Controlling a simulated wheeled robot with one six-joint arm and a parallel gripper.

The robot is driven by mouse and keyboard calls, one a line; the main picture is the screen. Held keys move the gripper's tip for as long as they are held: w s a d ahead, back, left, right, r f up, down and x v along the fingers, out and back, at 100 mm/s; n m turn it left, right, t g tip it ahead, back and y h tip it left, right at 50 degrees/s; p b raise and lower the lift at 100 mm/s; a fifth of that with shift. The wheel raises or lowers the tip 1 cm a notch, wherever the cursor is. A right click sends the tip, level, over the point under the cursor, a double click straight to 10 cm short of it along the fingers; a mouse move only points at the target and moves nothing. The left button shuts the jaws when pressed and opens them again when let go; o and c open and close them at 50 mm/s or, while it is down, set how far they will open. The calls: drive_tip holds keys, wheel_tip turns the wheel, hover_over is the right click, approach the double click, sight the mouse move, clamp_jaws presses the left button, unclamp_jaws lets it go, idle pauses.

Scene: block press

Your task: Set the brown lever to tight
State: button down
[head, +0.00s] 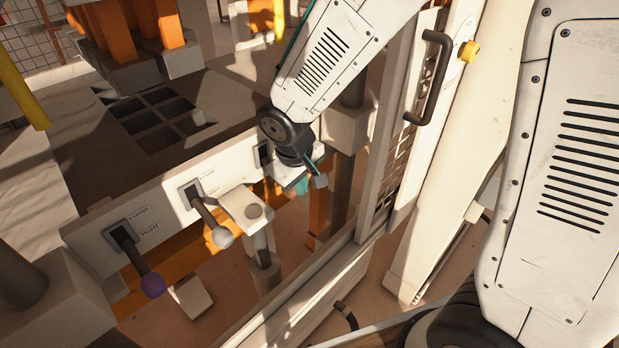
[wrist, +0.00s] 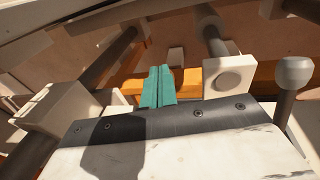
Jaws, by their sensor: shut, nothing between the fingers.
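My gripper (head: 303,187) is at the right end of the pale lever panel (head: 160,215) in the head view, in front of a third dark slot (head: 262,154). Its teal fingers (wrist: 158,88) are shut together and empty in the wrist view. I cannot make out a brown lever in either view; my wrist and gripper cover part of the panel around that third slot. The lever setting there cannot be told. The leftmost slot carries the labels LOOSE, above, and TIGHT, below.
A purple-knobbed lever (head: 153,285) and a pale-knobbed lever (head: 222,237) stick out of the panel to the left. A white block with a round face (head: 246,208) juts out between the pale knob and my gripper. A frame post (head: 375,150) stands close right.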

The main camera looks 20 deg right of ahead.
drive_tip(key=s+d+r, duration=0.1)
drive_tip(key=s+r, duration=0.4)
drive_tip(key=r, duration=0.2)
drive_tip(key=shift+s+r, duration=0.3)
drive_tip(key=shift+r, duration=0.05)
drive_tip(key=s+d+r+m, duration=0.2)
drive_tip(key=s+d+r, duration=0.3)
drive_tip(key=s, duration=0.3)
drive_tip(key=s+d+r+m+y, duration=0.1)
drive_tip(key=s+d+r+m, duration=0.2)
drive_tip(key=s+d+r, duration=0.2)
drive_tip(key=s+d, duration=0.2)
drive_tip(key=shift+s+m+g, duration=0.3)
drive_tip(key=shift+s, duration=0.05)
